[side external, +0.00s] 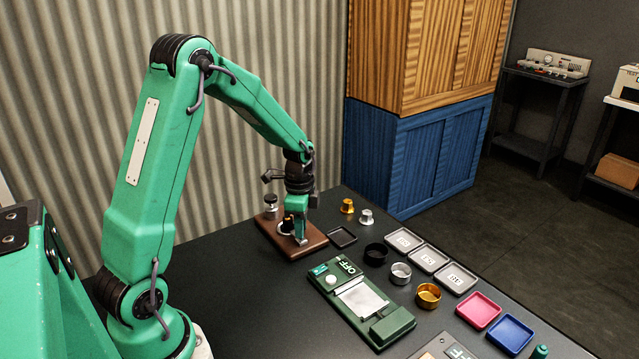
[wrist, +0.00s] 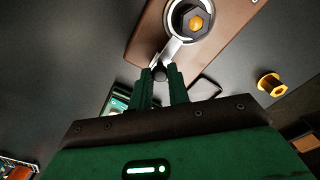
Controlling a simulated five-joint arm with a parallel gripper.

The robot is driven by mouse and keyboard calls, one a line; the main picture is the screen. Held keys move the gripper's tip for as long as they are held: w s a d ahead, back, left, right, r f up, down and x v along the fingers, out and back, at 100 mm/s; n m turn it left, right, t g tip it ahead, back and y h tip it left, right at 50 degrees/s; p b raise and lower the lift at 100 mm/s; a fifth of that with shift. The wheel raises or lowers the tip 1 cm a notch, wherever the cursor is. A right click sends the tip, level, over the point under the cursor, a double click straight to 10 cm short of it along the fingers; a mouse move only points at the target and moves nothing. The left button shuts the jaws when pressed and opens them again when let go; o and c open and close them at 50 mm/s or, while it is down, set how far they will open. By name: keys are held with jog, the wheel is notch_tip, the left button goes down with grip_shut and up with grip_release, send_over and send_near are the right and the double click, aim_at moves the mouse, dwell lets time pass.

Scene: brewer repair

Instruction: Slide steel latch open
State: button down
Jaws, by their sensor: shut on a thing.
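The steel latch (wrist: 172,50) is a flat lever on a brown board (wrist: 140,42). Its ring end surrounds a dark hex piece with an orange centre (wrist: 195,21). A dark round knob (wrist: 160,73) sits at the lever's other end. My gripper (wrist: 162,78) is shut on this knob, with a finger on each side. In the side external view my gripper (side external: 302,240) points down at the front right part of the board (side external: 268,228) and hides part of the latch.
A small black tray (side external: 342,237) lies close right of the board. A green OFF unit (side external: 325,283) stands in front. Gold (side external: 347,205) and silver (side external: 366,217) pieces, cups and trays (side external: 458,278) line the right. The table's left side is clear.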

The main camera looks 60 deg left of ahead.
jog(key=shift+d, duration=0.95)
jog(key=c, duration=1.3)
grip_release()
jog(key=shift+a, duration=0.1)
jog(key=shift+r, duration=0.55)
notch_tip(320, 180, up, 7)
jog(key=shift+f, duration=0.1)
